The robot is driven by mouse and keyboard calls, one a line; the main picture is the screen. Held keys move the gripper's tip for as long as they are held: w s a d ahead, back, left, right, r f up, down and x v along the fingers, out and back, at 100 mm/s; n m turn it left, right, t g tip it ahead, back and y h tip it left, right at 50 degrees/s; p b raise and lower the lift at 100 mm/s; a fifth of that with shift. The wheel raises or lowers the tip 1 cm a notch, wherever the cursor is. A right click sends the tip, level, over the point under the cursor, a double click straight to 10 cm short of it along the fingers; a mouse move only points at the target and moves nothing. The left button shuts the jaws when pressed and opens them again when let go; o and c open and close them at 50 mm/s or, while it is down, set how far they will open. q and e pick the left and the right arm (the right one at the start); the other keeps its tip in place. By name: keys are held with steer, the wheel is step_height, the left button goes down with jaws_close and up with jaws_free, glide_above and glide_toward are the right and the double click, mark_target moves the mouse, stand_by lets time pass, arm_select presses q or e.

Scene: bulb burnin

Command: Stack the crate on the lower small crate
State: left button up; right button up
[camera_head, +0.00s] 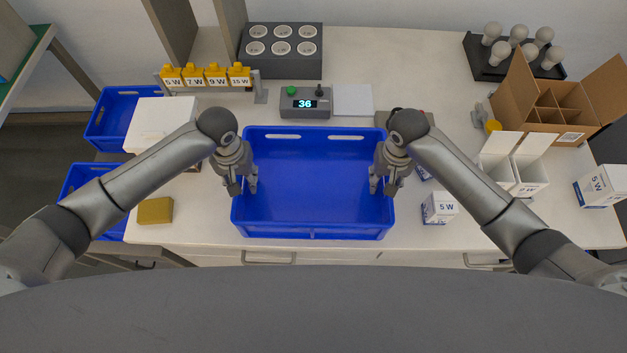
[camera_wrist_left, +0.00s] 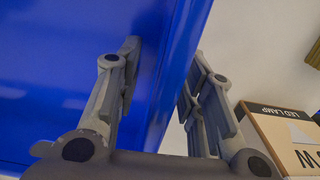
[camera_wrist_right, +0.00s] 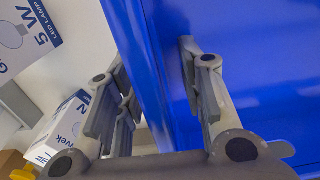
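A large empty blue crate (camera_head: 315,232) is in the middle in the head view, over the front part of the table. Its blue wall also shows in the left wrist view (camera_wrist_left: 185,70) and the right wrist view (camera_wrist_right: 140,70). My left gripper (camera_head: 241,184) is shut on its left wall, one finger inside and one outside. My right gripper (camera_head: 383,186) holds its right wall the same way. Whether the crate's bottom touches the table is hidden. Two smaller blue crates stand at the left, one farther back (camera_head: 94,131) and one nearer (camera_head: 74,181).
A white box (camera_head: 150,122) and a yellow block (camera_head: 155,211) are at the left. A grey device reading 36 (camera_head: 305,103) is behind the crate. A 5 W lamp box (camera_head: 438,208) is close to my right gripper. An open cardboard box (camera_head: 550,112) stands farther right.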

arm_select(q)
steer(key=shift+s, duration=0.1)
steer(key=shift+c, duration=0.8)
arm_select(e)
steer(key=shift+s, duration=0.1)
steer(key=shift+c, duration=0.8)
arm_select(q)
jaws_close()
arm_select(e)
jaws_close()
arm_select(q)
steer(key=shift+r, duration=0.15)
arm_select(e)
steer(key=shift+r, duration=0.1)
